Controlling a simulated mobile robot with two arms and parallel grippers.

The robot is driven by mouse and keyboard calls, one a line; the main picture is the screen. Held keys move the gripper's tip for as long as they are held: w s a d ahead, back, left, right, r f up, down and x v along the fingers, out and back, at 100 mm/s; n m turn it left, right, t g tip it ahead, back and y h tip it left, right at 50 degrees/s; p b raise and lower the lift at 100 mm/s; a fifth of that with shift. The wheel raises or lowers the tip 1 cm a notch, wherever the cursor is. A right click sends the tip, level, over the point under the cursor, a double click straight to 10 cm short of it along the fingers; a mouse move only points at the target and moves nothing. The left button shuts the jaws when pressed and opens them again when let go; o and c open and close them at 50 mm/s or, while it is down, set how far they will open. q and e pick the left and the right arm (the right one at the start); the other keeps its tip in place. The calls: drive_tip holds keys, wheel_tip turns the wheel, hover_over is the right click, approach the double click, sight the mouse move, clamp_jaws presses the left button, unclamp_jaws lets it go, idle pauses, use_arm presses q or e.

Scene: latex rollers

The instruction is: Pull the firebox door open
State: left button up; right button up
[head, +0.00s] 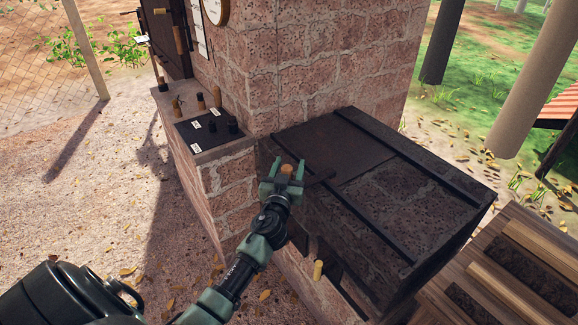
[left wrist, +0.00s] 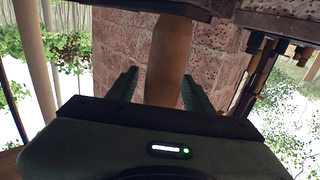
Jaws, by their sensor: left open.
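My left gripper (head: 287,172) is open at the near left edge of the dark-topped brick block. Its fingers stand on either side of a wooden handle (head: 287,168). In the left wrist view this handle (left wrist: 168,58) rises between the two green fingers, with gaps showing beside it. I cannot tell whether this plate is the firebox door. Another wooden handle (head: 318,270) shows lower on the block's front. My right gripper is not in view.
A brick ledge at left carries a dark mat (head: 206,128) with several small dark pieces and white labels. A dark door (head: 165,38) with wooden handles is at upper left. Wooden planks (head: 520,262) lie at lower right. The leaf-strewn ground at left is open.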

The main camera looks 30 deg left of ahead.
use_arm(q)
clamp_jaws()
idle(1.3)
